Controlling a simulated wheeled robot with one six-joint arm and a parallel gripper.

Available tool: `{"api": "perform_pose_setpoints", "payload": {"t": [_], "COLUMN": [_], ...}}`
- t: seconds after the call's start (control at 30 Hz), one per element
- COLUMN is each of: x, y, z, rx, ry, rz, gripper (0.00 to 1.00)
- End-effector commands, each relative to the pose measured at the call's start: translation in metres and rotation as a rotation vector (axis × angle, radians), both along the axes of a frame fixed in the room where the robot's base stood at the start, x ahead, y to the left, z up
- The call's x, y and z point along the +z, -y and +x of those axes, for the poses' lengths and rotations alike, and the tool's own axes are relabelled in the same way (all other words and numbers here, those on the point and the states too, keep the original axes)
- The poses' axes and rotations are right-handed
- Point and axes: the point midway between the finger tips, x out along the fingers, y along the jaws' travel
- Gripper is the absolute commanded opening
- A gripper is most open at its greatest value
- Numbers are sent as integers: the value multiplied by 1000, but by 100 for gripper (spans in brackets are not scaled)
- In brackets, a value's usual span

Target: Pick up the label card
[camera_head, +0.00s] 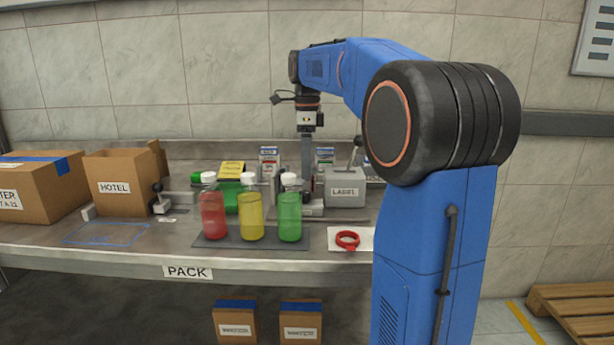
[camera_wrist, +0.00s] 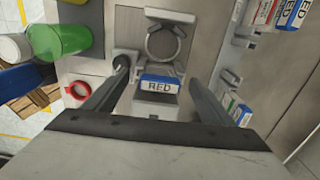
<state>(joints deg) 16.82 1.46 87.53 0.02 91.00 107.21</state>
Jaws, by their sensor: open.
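A label card (camera_wrist: 159,84) with a blue band and the word RED sits in a small grey holder (camera_wrist: 156,105) in the wrist view. My gripper (camera_wrist: 158,73) is open, with one finger to the left of the card and one to the right. Both fingers look apart from it, though the exact gap and height are hard to judge. In the head view my gripper (camera_head: 308,190) points down beside the grey LABEL box (camera_head: 345,198), behind the bottles. The card between the fingers cannot be made out there.
Red (camera_head: 212,215), yellow (camera_head: 250,216) and green (camera_head: 290,217) bottles stand on a dark mat in front. A red ring (camera_head: 347,240) lies at the front right. More cards stand in racks (camera_wrist: 290,15) right of the fingers. A half-round clamp (camera_wrist: 150,45) is beyond the card.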

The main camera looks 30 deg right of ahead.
Motion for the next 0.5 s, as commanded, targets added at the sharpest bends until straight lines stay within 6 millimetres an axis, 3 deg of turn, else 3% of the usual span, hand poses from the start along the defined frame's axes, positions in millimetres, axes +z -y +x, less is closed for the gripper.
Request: {"api": "perform_pose_setpoints", "payload": {"t": [0.33,0.5], "x": [-7,-7], "y": [0,0], "z": [0,0], "rx": [0,0], "ry": [1,1], "rz": [0,-1], "gripper": [77,36]}}
